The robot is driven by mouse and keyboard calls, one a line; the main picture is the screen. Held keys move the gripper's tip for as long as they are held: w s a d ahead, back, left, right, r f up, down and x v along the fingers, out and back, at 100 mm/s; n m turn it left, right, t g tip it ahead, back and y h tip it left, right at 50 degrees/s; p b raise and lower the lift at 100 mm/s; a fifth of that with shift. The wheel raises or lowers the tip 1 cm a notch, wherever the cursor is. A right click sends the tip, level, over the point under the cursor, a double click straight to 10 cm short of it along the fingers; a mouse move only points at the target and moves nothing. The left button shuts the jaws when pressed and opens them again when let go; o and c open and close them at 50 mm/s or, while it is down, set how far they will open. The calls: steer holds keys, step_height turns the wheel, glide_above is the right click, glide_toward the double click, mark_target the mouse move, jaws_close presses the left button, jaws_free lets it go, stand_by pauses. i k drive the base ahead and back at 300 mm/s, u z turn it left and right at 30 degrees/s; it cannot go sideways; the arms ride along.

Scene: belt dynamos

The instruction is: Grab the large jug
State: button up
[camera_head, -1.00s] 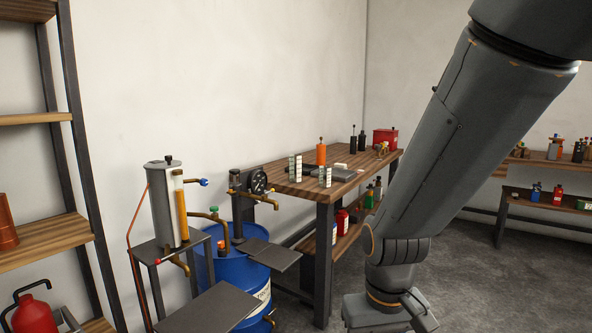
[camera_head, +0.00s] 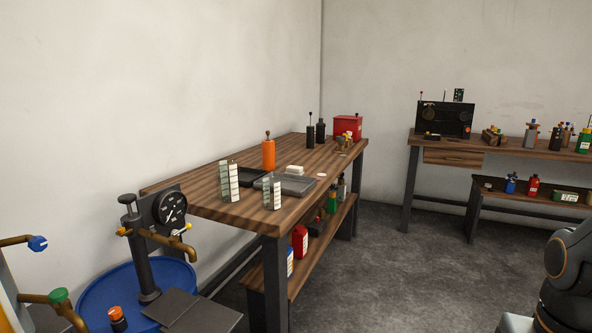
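Two clear vessels with white scale strips stand near the front left of the wooden workbench (camera_head: 215,206). The larger vessel (camera_head: 224,182) is on the left and looks like the large jug. The smaller vessel (camera_head: 267,194) stands to its right, nearer the bench's front edge. Both are upright and apart from each other. Part of my arm shows at the bottom right, well away from the bench. My gripper is out of view.
An orange bottle (camera_head: 268,154), a grey tray (camera_head: 297,184) and a red box (camera_head: 347,126) are on the bench. A gauge pump (camera_head: 170,207) on a blue drum (camera_head: 95,294) stands front left. Clear floor (camera_head: 390,270) lies right of the bench.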

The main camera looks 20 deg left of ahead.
mark_target(228, 169)
steer(key=i, duration=1.3)
steer(key=u, duration=1.1)
steer(key=i, duration=0.85)
steer(key=u, duration=0.6)
